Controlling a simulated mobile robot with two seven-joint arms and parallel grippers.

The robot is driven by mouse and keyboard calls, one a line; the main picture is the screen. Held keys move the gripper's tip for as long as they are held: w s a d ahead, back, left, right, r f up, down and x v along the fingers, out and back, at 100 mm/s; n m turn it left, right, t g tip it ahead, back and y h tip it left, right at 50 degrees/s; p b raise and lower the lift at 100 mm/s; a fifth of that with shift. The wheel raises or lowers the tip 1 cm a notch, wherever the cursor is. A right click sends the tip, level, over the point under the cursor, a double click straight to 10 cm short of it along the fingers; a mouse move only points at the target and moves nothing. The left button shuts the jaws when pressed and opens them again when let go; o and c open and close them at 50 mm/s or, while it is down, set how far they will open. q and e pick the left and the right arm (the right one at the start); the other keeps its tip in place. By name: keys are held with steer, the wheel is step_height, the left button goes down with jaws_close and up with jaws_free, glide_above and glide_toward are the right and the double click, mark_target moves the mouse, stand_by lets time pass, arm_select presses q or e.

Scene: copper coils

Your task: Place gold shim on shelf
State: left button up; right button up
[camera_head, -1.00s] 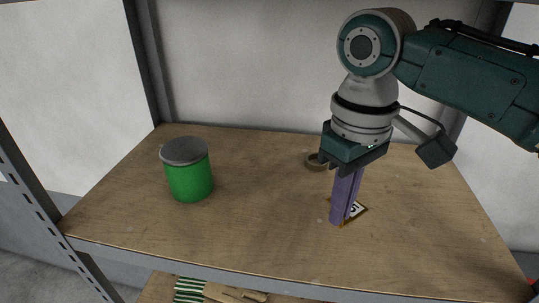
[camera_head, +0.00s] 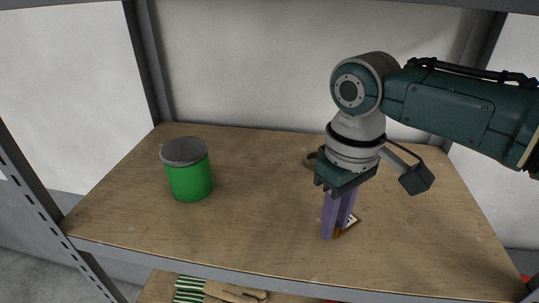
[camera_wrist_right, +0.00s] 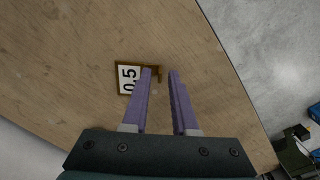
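The gold shim (camera_head: 349,224) is a small flat plate with a gold-brown edge and a white label. In the right wrist view the shim (camera_wrist_right: 130,79) reads "0.5", and its narrow hooked end shows between the fingertips. It appears to lie flat on the wooden shelf board (camera_head: 250,225). My right gripper (camera_head: 335,232) points down over the shelf, its two purple fingers apart. In the right wrist view a clear gap shows between the gripper fingers (camera_wrist_right: 160,73), and the left fingertip overlaps the shim's label edge. My left gripper is not in view.
A green can (camera_head: 189,180) with a grey lid stands on the left of the shelf. A dark ring (camera_head: 310,161) lies behind my right gripper, partly hidden. Metal posts frame the shelf. A lower board holds a striped item (camera_head: 189,290). The shelf's middle is clear.

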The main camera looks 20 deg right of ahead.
steer(key=shift+o, duration=0.4)
steer(key=shift+r, duration=0.2)
step_height(320, 180, up, 7)
steer(key=shift+f+b, duration=0.1)
steer(key=shift+b, duration=0.4)
steer(key=s+a+f+n+t+y, duration=0.1)
steer(key=s+a+f, duration=0.4)
steer(key=s+a, duration=0.3)
steer(key=s+d+r+m+t, duration=0.1)
steer(key=s+d, duration=0.3)
steer(key=s, duration=0.6)
steer(key=shift+s+d+r+m+t+h, duration=0.35)
steer(key=shift+r+t+h, duration=0.1)
steer(key=shift+t, duration=0.35)
